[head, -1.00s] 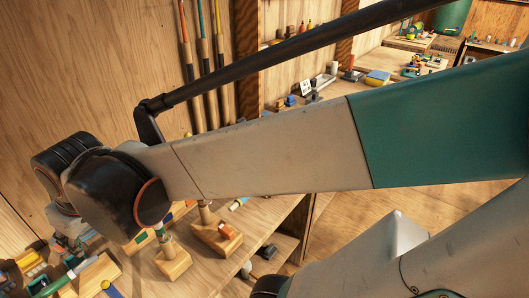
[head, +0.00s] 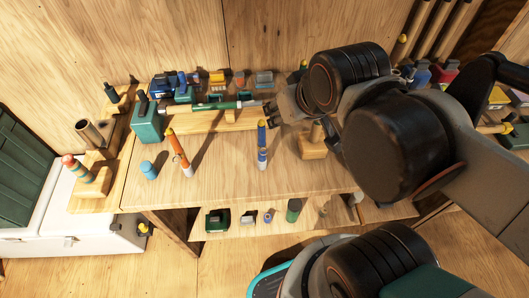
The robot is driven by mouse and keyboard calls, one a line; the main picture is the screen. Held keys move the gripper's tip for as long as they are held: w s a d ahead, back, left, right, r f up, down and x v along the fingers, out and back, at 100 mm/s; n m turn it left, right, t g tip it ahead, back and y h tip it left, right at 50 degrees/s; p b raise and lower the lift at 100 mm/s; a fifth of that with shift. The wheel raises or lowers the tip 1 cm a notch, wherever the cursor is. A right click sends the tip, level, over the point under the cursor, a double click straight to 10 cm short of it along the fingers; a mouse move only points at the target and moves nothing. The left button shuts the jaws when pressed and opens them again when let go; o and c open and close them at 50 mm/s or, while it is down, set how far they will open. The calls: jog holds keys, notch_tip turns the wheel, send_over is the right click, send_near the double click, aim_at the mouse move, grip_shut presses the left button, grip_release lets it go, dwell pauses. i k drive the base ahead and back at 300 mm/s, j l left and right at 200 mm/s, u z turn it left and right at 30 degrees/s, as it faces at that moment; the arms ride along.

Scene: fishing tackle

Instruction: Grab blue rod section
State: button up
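The blue rod section (head: 262,148) stands upright on the front part of the wooden bench, with a yellow tip at the top and a pale lower end. My gripper (head: 272,114) is just above and to the right of its top, at the end of my arm coming in from the right. The gripper looks small and dark here, and I cannot tell whether its fingers are open or whether they touch anything. An orange rod section (head: 179,153) stands to the left of the blue one. A green rod (head: 228,105) lies on a wooden rest behind them.
A light blue cylinder (head: 148,169) and a teal box (head: 146,122) are on the left. A wooden stand (head: 312,146) is right of the blue section. Several tackle boxes line the back wall. A lower shelf holds small items, and a white cooler (head: 110,220) stands left.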

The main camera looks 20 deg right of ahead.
aim_at(262, 144)
jog(key=k, duration=0.95)
jog(key=u, duration=0.05)
